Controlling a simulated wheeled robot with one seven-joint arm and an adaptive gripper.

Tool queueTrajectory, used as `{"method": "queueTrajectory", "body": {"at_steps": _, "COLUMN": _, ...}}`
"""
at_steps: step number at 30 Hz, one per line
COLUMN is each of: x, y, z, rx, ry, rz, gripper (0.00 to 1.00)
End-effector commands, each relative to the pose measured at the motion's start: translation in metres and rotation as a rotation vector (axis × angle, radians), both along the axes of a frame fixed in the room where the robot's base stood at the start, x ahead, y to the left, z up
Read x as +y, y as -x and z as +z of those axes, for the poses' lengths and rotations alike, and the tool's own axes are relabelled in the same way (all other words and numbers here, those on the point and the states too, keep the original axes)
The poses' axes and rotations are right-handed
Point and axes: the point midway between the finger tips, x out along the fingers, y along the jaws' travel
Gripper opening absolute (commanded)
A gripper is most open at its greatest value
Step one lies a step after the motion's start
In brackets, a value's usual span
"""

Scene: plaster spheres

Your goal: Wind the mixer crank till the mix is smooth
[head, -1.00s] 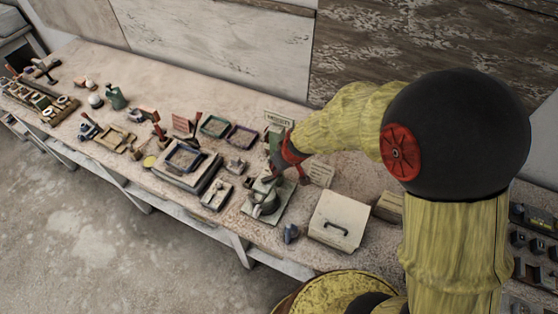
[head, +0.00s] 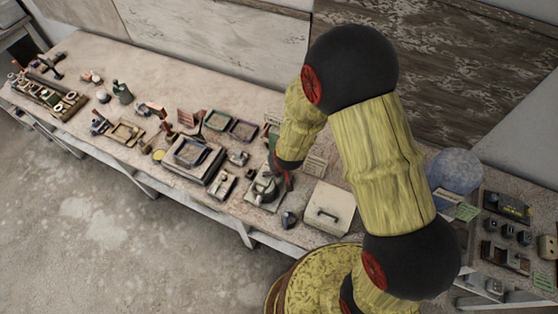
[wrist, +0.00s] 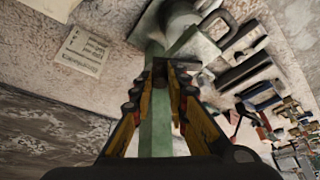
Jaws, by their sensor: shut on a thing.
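The mixer shows in the head view as a grey-green pot (head: 264,188) on a flat base plate near the table's front edge. My gripper (head: 284,180) is at the mixer's right rear side, partly hidden by my own wrist. In the wrist view the mixer's green post (wrist: 156,136) runs below and between my two fingers, and the pot (wrist: 181,20) is just beyond the tips. My gripper (wrist: 160,68) is shut on a small dark piece between the fingertips, seemingly the crank's grip. The crank arm and the mix inside the pot cannot be made out.
A pale lidded box (head: 326,208) with a dark handle stands right of the mixer, and a small dark-blue item (head: 289,219) sits near the front edge. Trays and a square basin (head: 190,153) crowd the left. A printed card (wrist: 82,50) lies beside the post.

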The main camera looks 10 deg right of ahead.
Motion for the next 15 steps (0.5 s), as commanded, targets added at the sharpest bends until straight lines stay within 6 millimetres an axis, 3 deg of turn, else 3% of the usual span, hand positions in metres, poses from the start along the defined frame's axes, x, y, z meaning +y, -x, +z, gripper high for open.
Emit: {"method": "queueTrajectory", "body": {"at_steps": 15, "x": 0.0030, "y": 0.0102, "z": 0.0039, "rx": 0.001, "ry": 0.001, "rz": -0.175, "gripper": 0.00}}
